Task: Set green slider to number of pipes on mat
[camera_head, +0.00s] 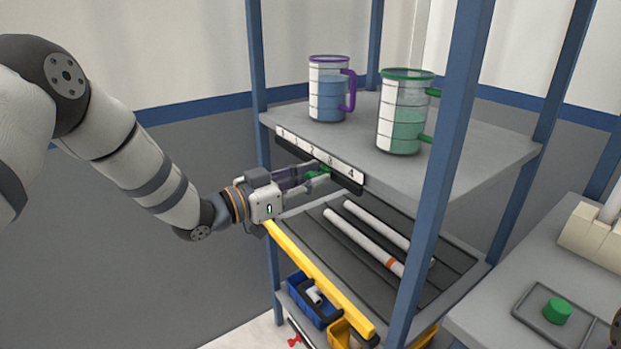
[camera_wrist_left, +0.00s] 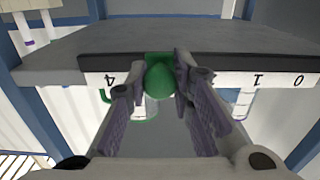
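The green slider (camera_head: 320,178) sits on a white number strip (camera_head: 349,173) along the front edge of the upper shelf, near the 3. In the left wrist view, the slider's round green knob (camera_wrist_left: 160,80) is between the strip's 4 and 1. My left gripper (camera_head: 318,173) reaches it from the left. Its fingers (camera_wrist_left: 161,84) lie against both sides of the knob and look shut on it. Two white pipes lie apart on the dark grooved mat (camera_head: 325,238) below: a rear one (camera_head: 375,223) and a front one (camera_head: 350,240) with an orange band.
Two measuring jugs, one purple-rimmed (camera_head: 327,95) and one green-rimmed (camera_head: 398,120), stand on the upper shelf. Blue shelf posts (camera_head: 445,160) and a yellow bar (camera_head: 320,278) bound the rack. Bins (camera_head: 312,300) sit below. A grey table (camera_head: 510,275) stands at right.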

